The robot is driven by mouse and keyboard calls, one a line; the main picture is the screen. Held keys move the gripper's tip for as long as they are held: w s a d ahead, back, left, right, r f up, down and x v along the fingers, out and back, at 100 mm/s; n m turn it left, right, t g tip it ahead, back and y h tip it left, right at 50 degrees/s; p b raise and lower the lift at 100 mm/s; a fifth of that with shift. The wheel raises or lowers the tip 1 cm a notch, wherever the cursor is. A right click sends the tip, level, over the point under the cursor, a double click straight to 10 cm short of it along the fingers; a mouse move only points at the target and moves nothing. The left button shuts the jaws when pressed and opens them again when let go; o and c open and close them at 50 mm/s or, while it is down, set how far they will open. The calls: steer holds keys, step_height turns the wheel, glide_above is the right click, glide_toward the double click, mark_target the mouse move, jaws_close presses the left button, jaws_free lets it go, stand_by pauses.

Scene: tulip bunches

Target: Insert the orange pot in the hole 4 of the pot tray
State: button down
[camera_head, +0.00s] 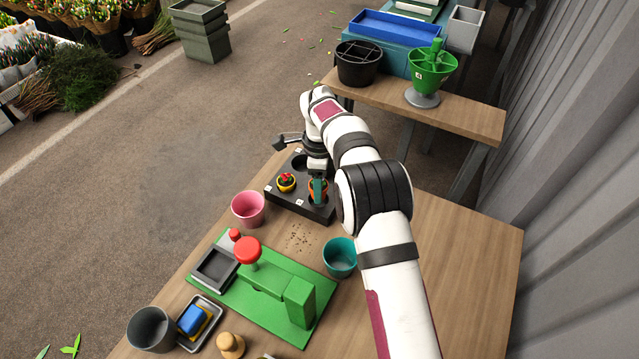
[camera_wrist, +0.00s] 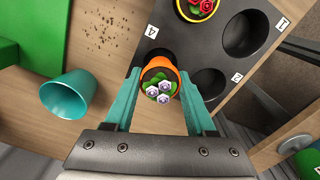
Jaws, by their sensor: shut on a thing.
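The orange pot (camera_wrist: 155,63) holds green leaves and pale purple-white flowers. My gripper (camera_wrist: 160,75) is shut on it, with one teal finger on each side. The dark pot tray (camera_wrist: 221,11) lies under it. In the head view the orange pot (camera_head: 318,197) is partly hidden by my gripper (camera_head: 318,187), at the right end of the tray (camera_head: 300,211). A yellow pot (camera_head: 286,185) with red flowers sits in a neighbouring hole.
A pink pot (camera_head: 248,209) stands left of the tray and a teal pot (camera_head: 340,259) in front of it. A green stand with a red knob (camera_head: 247,250) is nearer. The table's right side (camera_head: 465,270) is clear. Holes by labels 1 and 2 are empty.

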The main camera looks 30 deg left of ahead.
steer(key=shift+f, duration=1.25)
steer(key=shift+c, duration=0.7)
jaws_free()
steer(key=shift+f, duration=0.1)
step_height(320, 180, up, 16)
steer(key=s+d+r+n, duration=0.2)
steer(key=d+r, duration=0.4)
steer(key=d, duration=0.5)
steer(key=s+d+r+n+y, duration=0.1)
steer(key=s+d+r+n, duration=0.2)
steer(key=s+d, duration=0.8)
steer(key=s+d+f+n, duration=0.1)
steer(key=s+d+f, duration=0.2)
steer(key=s, duration=0.5)
steer(key=s+d+f+n, duration=0.2)
steer(key=s+d+f, duration=0.2)
steer(key=s+d, duration=0.2)
steer(key=shift+s+y, duration=0.4)
steer(key=shift+s, duration=0.75)
